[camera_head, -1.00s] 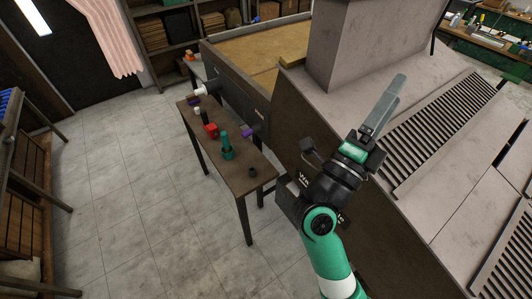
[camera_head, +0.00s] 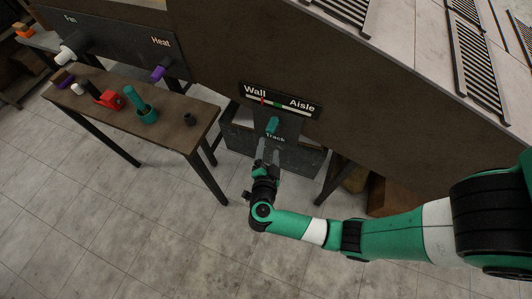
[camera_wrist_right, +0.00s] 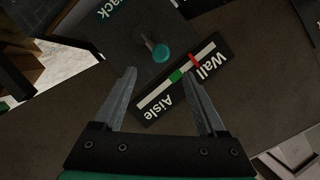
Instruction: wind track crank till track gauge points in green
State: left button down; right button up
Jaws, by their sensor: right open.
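The track crank has a teal knob (camera_head: 272,125) on a dark plate labelled Track; the knob also shows in the right wrist view (camera_wrist_right: 161,54). Above it, the track gauge (camera_head: 281,101) is a dark bar with a white strip between Wall and Aisle. Its green band (camera_wrist_right: 176,76) lies mid-strip, and the red pointer (camera_wrist_right: 195,60) stands on the Wall side, outside the green. My right gripper (camera_head: 268,152) is open and empty, just below the knob in the head view, apart from it. My left gripper is not in view.
A dark bin stands below the track plate.

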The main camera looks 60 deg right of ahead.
aim_at(270, 132)
jog(key=b+x, duration=0.3)
jog(key=x, duration=0.8)
jog(key=shift+s, duration=0.1)
jog(key=shift+d, duration=0.2)
jog(key=c, duration=1.1)
jog(key=shift+w, duration=0.2)
grip_shut()
